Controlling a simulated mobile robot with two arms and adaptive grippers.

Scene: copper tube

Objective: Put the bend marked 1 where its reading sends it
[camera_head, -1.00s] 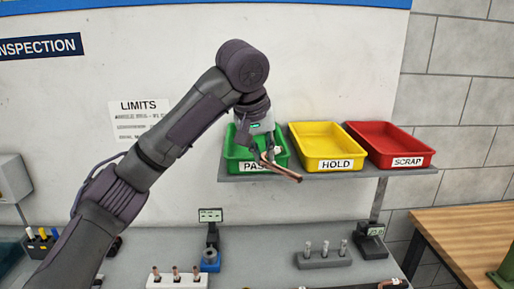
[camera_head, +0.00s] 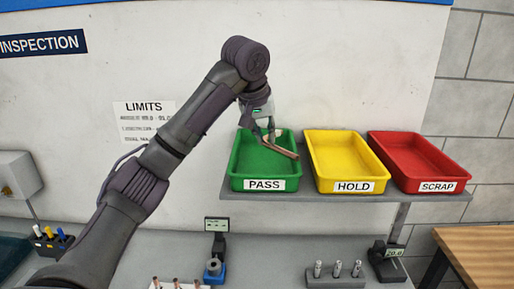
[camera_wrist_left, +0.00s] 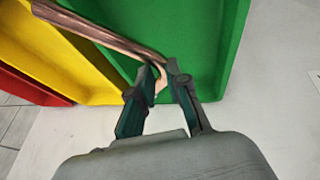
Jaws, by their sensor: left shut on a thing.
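My left gripper (camera_head: 268,138) is shut on a copper bend (camera_head: 283,150) over the green PASS tray (camera_head: 237,175). In the left wrist view, the gripper (camera_wrist_left: 160,85) grips the bend (camera_wrist_left: 110,38) near its bent end. The long leg reaches across the green tray (camera_wrist_left: 220,45) towards the yellow one. The bend appears held above the tray floor; whether it touches the rim I cannot tell. No number on the bend is readable. The yellow HOLD tray (camera_head: 343,150) and red SCRAP tray (camera_head: 405,155) stand to the right. My right gripper is not in view.
The trays stand on a grey shelf (camera_head: 395,197) above the bench (camera_head: 150,243). A LIMITS sheet (camera_head: 144,120) hangs on the wall, its text too small to read. Below are a gauge display (camera_head: 217,225), a rack with metal pins (camera_head: 337,280) and another gauge reading, unclear (camera_head: 389,258).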

